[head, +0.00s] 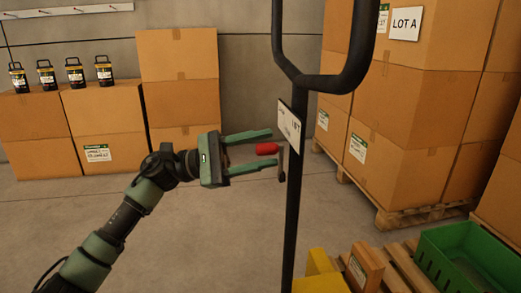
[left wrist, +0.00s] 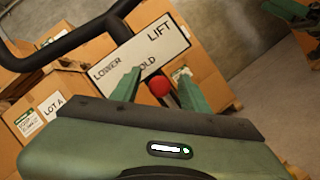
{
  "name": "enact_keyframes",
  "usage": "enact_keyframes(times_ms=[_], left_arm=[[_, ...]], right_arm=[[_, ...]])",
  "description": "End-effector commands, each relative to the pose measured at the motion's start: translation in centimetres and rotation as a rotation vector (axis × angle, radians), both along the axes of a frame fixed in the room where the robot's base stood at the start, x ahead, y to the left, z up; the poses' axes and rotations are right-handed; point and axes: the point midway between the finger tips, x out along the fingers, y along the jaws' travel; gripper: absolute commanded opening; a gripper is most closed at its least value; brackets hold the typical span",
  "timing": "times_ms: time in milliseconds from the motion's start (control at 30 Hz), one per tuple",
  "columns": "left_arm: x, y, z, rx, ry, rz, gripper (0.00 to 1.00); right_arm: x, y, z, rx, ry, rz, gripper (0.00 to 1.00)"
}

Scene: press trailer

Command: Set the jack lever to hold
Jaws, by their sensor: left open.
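The jack lever has a red knob (head: 267,148) on a short dark arm (head: 281,164) beside the black handle post (head: 294,190). My left gripper (head: 255,151) is open, with its two green fingers above and below the red knob. In the left wrist view the knob (left wrist: 159,86) shows between the fingertips. A white label plate (left wrist: 143,57) behind it reads LIFT, LOWER and a partly hidden word ending in OLD. The knob stands near that partly hidden word. I cannot tell whether the fingers touch the knob.
A black handle loop (head: 330,84) rises above the post. Stacked cartons (head: 400,110) on a pallet stand at the right. A green crate (head: 475,260) and yellow jack body (head: 318,270) are low right. Floor at the left is clear.

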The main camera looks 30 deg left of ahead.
Motion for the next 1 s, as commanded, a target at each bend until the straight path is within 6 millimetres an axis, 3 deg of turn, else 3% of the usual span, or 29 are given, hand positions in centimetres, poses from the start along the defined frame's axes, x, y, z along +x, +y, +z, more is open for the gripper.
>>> enact_keyframes(times_ms=[167,400,600,1000], left_arm=[[-0.4,1.1,-0.4,-0.001,0.002,0.002,0.45],[-2.1,4.6,-1.6,-0.001,0.002,0.002,0.45],[-3.0,6.5,-2.1,-0.001,0.001,0.001,0.45],[-3.2,6.8,-2.2,0.000,0.000,0.000,0.45]], right_arm=[[0.0,0.0,0.0,0.001,-0.002,0.000,0.49],[-0.3,-0.1,0.1,0.004,-0.013,0.000,0.49],[0.0,0.0,0.0,0.001,-0.002,0.000,0.49],[0.0,0.0,0.0,-0.001,0.002,0.000,0.49]])
